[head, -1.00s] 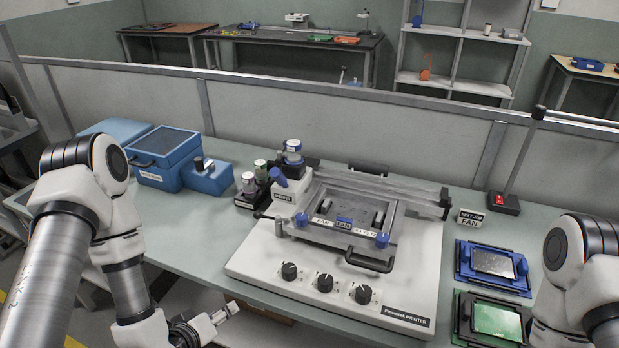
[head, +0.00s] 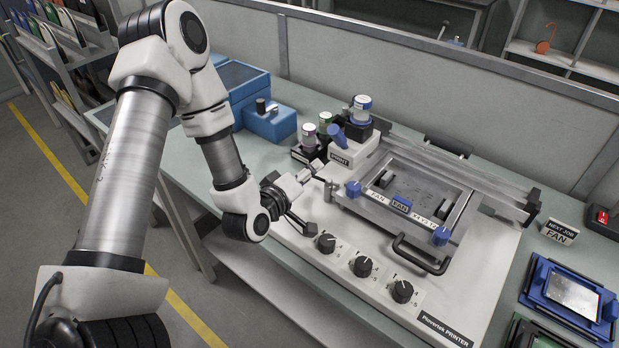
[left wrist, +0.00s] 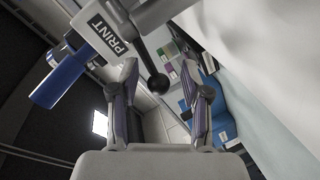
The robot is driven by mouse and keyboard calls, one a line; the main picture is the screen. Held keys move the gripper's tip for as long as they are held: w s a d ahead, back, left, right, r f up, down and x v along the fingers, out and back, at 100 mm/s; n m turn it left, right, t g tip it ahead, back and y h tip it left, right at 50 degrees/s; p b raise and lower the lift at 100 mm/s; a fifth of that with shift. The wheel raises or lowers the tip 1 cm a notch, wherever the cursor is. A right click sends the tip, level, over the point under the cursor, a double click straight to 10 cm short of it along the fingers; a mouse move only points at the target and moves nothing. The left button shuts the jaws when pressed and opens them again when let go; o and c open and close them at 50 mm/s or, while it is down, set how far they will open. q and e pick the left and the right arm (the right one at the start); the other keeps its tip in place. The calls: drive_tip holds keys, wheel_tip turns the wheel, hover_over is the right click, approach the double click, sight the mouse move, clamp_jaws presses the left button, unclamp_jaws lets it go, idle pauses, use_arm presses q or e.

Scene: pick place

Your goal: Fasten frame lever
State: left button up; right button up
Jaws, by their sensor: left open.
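The printer's grey frame (head: 370,211) lies flat on the white base, with blue knobs at its front corners. A small grey lever bracket (head: 331,190) stands at the frame's left side. In the left wrist view a lever with a black ball knob (left wrist: 157,84) shows between the fingers, beyond or level with their tips; contact cannot be told. My left gripper (head: 308,193) is open and empty beside the frame's left edge. It also shows in the left wrist view (left wrist: 160,72). My right gripper is out of view.
The PRINT block (head: 352,153) with a blue handle (head: 337,136) stands just behind my left gripper. Bottles (head: 361,108) stand near it. Black dials (head: 364,266) line the base's front. A blue box (head: 270,122) is at the left. A blue tray (head: 540,290) lies at the right.

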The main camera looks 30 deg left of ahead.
use_arm(q)
drive_tip(key=shift+s+r, duration=0.1)
drive_tip(key=shift+r, duration=0.1)
drive_tip(key=shift+f, duration=0.1)
clamp_jaws()
drive_tip(key=shift+w+a+r+m+h+p, duration=0.2)
drive_tip(key=shift+w+m+h+p, duration=0.35)
drive_tip(key=shift+h+p, duration=0.4)
drive_tip(key=shift+w+m+h, duration=0.1)
drive_tip(key=shift+m+h, duration=0.35)
drive_tip(key=shift+w+d+f+m+h, duration=0.1)
drive_tip(key=shift+w+f+m+h, duration=0.1)
drive_tip(key=shift+m+h, duration=0.35)
drive_tip(key=shift+s, duration=0.1)
